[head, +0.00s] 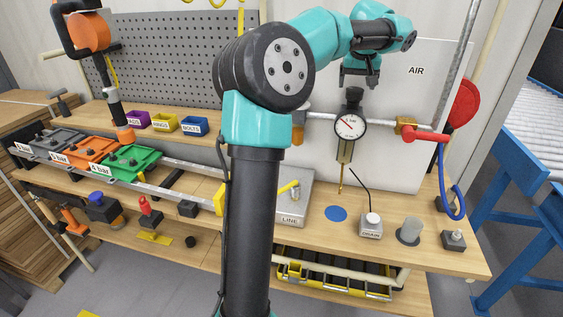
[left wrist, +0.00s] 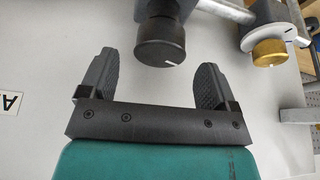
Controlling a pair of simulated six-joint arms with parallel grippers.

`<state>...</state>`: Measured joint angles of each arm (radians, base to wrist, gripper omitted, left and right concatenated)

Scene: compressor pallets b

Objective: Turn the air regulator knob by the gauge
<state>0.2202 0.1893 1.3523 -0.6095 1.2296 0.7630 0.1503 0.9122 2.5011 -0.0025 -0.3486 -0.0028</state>
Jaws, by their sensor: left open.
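The black regulator knob (head: 353,96) stands on top of the regulator, just above the round white gauge (head: 350,126) on the pipe. In the left wrist view the knob (left wrist: 160,50) is a ribbed black cylinder with a white mark on its face. My left gripper (head: 360,82) is open and empty, close above the knob. In the left wrist view its two fingers (left wrist: 153,67) stand on either side of the knob's end, with a gap to each side. My right gripper is not in view.
A white AIR panel (head: 405,90) stands behind. A red-handled valve (head: 425,136) and blue hose (head: 443,180) lie right of the gauge. The bench (head: 320,250) carries a DRAIN button box (head: 371,228) and a LINE box (head: 292,210).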

